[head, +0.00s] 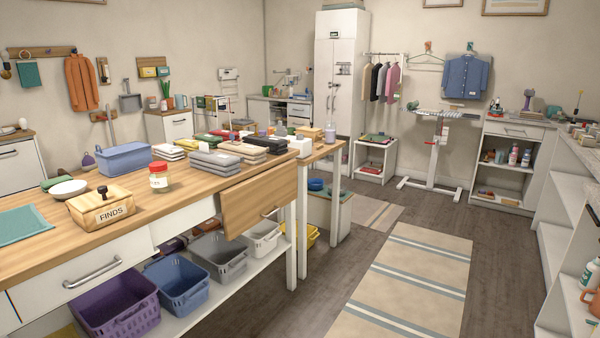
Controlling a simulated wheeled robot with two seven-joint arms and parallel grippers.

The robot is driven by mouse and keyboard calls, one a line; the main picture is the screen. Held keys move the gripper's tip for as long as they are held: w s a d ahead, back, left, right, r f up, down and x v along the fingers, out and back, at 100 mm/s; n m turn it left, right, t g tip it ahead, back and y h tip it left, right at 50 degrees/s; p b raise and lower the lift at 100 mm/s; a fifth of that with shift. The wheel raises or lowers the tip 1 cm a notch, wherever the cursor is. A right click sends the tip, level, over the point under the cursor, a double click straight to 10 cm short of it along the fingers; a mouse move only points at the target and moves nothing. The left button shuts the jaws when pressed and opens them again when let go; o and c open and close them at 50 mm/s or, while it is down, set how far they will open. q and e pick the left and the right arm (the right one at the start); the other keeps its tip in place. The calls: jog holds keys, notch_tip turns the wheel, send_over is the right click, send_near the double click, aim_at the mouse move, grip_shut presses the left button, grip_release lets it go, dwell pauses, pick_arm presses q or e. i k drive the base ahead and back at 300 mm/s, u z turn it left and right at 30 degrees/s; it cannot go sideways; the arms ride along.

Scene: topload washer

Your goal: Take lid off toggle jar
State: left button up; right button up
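A small jar (159,182) with a pale label stands upright on the wooden worktop at the left. Its red lid (158,167) sits on top of it. The writing on the label is too small to read, so I cannot tell for sure that this is the toggle jar. Neither of my grippers is in view, and nothing touches the jar.
A wooden box marked FINDS (100,207), a white bowl (68,188) and a blue bin (124,158) stand near the jar. Folded grey cloths (214,162) lie behind it. A drawer front (255,198) sticks out below the worktop. The floor by the striped rug (410,275) is clear.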

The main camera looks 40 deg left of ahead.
aim_at(160, 182)
jog(key=u, duration=0.55)
jog(key=i, duration=1.95)
jog(key=u, duration=1.1)
